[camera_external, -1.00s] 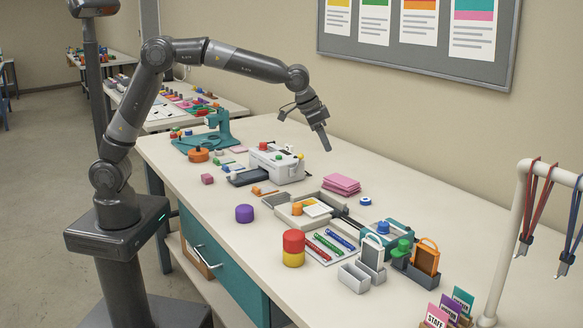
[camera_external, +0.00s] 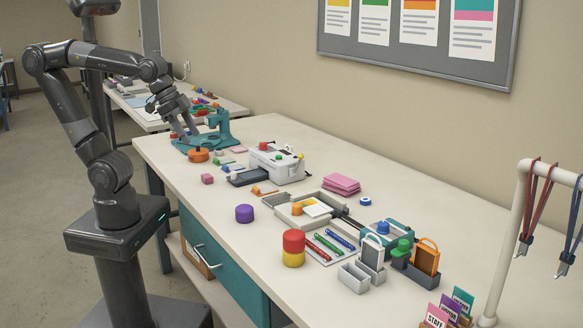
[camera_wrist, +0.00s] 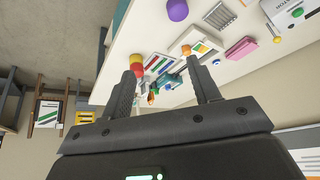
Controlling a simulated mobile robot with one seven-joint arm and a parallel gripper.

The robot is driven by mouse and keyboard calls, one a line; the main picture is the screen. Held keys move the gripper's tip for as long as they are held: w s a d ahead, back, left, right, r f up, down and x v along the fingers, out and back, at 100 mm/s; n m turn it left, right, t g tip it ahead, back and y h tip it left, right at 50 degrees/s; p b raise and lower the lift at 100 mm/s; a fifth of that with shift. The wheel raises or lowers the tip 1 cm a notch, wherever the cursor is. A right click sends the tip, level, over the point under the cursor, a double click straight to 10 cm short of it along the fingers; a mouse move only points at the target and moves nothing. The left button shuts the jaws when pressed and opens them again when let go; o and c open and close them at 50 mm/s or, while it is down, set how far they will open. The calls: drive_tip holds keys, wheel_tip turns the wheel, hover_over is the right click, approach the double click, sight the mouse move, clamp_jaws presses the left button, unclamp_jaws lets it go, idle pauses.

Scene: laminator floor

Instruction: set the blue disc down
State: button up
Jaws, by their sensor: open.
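A small blue disc (camera_external: 365,201) with a pale centre lies flat on the white table, just right of a pink stack of sheets. A small blue spot beside the pink stack in the wrist view (camera_wrist: 216,62) looks like the same disc. My gripper (camera_external: 185,136) is at the far left end of the table, in front of the teal press, well away from the disc. The wrist view shows its two fingers (camera_wrist: 165,88) apart, with nothing held between them.
A teal press (camera_external: 215,138) and an orange round piece (camera_external: 198,155) are near my gripper. A white laminator (camera_external: 276,163), a purple cylinder (camera_external: 244,214), a red and yellow stack (camera_external: 293,248) and a pink stack (camera_external: 342,184) stand along the table. The back right tabletop is clear.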

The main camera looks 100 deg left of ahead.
drive_tip(key=s+f, duration=0.2)
drive_tip(key=s, duration=0.1)
drive_tip(key=s+d, duration=0.1)
drive_tip(key=s, duration=0.1)
drive_tip(key=shift+f, duration=0.4)
idle(0.8)
